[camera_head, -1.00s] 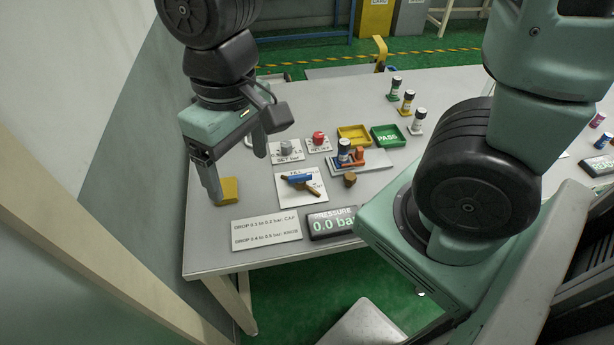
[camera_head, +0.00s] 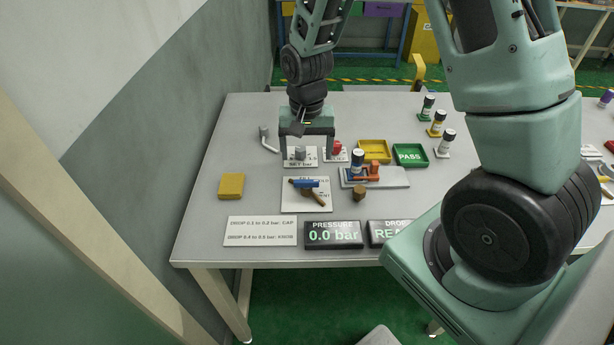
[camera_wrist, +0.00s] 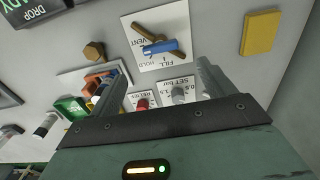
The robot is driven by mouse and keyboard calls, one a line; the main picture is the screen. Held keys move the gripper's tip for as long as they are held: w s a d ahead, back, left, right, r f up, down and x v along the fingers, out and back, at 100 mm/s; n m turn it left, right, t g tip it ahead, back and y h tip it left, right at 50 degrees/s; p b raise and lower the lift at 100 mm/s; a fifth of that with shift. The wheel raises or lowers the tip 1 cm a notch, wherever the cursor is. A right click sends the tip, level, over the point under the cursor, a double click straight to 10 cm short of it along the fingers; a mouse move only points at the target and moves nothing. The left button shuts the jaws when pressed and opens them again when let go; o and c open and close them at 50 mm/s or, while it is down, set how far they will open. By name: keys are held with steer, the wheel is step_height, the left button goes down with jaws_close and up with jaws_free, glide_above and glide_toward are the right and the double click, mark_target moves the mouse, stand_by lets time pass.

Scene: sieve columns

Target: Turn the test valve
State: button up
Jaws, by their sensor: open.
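The test valve has a blue body (camera_head: 304,184) with a brown bar handle (camera_head: 316,197) lying diagonally across it. It sits on a white plate (camera_head: 292,205) on the table. In the wrist view the valve (camera_wrist: 160,47) shows ahead of the fingers, on a plate marked FILL, HOLD and VENT. My gripper (camera_head: 308,157) is open and empty, pointing down behind the valve, around the area of the grey SET bar knob (camera_head: 300,153). In the wrist view my gripper (camera_wrist: 155,76) has its fingers spread, apart from the valve; the grey knob (camera_wrist: 178,95) shows between them.
A red knob (camera_head: 337,147) stands beside the grey one. A slab (camera_head: 394,181) with a dark-capped bottle and an orange part lies right, near a brown knob (camera_head: 359,193). A yellow block (camera_head: 231,186) lies left. The pressure display (camera_head: 333,235) reads 0.0 bar. Yellow and green trays stand behind.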

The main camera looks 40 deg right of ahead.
mark_target(306, 181)
step_height(306, 181, down, 9)
steer(key=shift+f, duration=0.15)
stand_by(0.4)
steer(key=c, duration=1)
